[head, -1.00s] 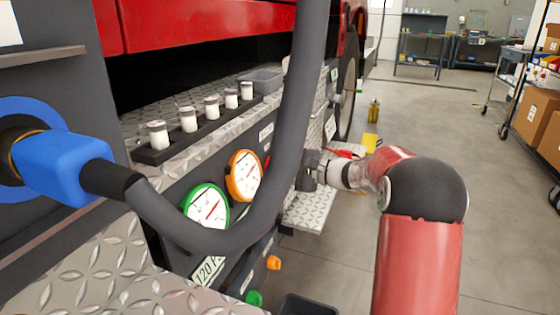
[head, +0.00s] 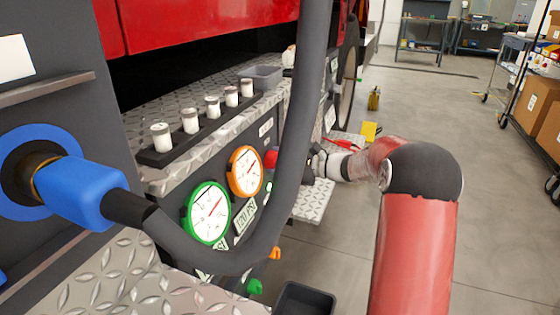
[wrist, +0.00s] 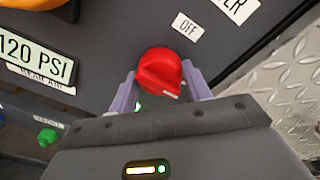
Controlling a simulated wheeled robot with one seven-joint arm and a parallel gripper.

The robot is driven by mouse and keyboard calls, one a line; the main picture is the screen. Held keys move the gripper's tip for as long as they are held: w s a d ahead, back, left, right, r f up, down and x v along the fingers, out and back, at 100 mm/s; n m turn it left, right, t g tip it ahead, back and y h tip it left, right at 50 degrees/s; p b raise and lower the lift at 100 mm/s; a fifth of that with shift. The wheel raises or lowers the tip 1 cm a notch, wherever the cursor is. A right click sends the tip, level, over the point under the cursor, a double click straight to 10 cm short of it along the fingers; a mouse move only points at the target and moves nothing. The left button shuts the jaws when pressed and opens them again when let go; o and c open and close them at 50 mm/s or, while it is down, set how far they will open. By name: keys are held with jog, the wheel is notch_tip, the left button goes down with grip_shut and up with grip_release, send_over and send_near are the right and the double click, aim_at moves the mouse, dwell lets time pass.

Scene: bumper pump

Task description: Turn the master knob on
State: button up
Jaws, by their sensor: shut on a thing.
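The red master knob (wrist: 158,72) sits on the dark panel, with a white mark at its lower right edge. An OFF label (wrist: 187,27) is up and right of it, and a cut-off label ending in "ER" (wrist: 237,9) is beyond that. My gripper (wrist: 161,84) has one pale finger on each side of the knob and is shut on it. In the head view the knob (head: 271,159) shows as a small red patch right of the orange gauge, partly hidden by my gripper (head: 284,163).
An orange-rimmed gauge (head: 245,172) and a green-rimmed gauge (head: 208,213) are left of the knob. A thick grey hose (head: 292,150) hangs in front of the panel. A diamond-plate step (head: 313,203) is below my gripper. A green knob (wrist: 47,137) is at lower left in the wrist view.

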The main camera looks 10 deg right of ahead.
jog(key=shift+f, duration=0.1)
jog(key=o, duration=1)
jog(key=shift+c, duration=0.2)
jog(key=shift+d, duration=0.15)
jog(key=v, duration=0.7)
jog(key=shift+s+d+b, duration=0.2)
jog(key=shift+d+b, duration=0.05)
jog(key=shift+b, duration=0.05)
